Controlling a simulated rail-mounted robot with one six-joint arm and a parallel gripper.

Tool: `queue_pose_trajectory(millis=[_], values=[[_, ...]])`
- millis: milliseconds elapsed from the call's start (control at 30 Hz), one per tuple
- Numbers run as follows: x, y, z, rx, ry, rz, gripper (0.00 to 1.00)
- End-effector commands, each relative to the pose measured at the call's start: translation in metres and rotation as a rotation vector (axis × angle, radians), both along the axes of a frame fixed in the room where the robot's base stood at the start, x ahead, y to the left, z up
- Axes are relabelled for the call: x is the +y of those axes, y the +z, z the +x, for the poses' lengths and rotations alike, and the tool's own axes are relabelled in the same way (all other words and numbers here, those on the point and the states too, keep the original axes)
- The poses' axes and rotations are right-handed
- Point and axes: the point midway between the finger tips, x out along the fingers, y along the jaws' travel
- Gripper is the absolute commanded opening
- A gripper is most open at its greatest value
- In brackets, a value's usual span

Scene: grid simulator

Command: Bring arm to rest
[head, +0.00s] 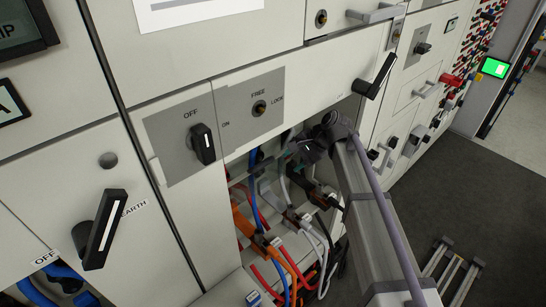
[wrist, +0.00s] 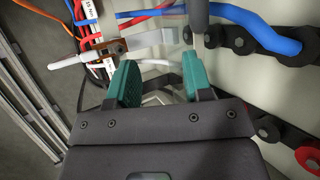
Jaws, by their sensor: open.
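My gripper (wrist: 160,84) shows in the wrist view with two green-padded fingers spread apart and nothing between them. Cables and metal bars lie close beyond the fingertips; I cannot tell whether anything touches. In the head view my arm (head: 372,215) rises from the lower right and bends at the open cabinet compartment (head: 222,289).
Orange, red, blue and white cables (head: 262,240) fill the compartment. A rotary switch (head: 203,144), a lock knob (head: 259,108) and a black handle (head: 375,76) stick out from the panels nearby.

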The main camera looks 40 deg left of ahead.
Motion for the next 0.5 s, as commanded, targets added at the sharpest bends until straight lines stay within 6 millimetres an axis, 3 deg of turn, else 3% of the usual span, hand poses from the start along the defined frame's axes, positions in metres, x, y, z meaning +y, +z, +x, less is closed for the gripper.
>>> queue_pose_trajectory(millis=[133,500], values=[[-0.0124,-0.0001,0.0065,0.000,0.000,0.000,0.46],[-0.0126,-0.0002,0.0068,-0.001,0.001,0.000,0.46]])
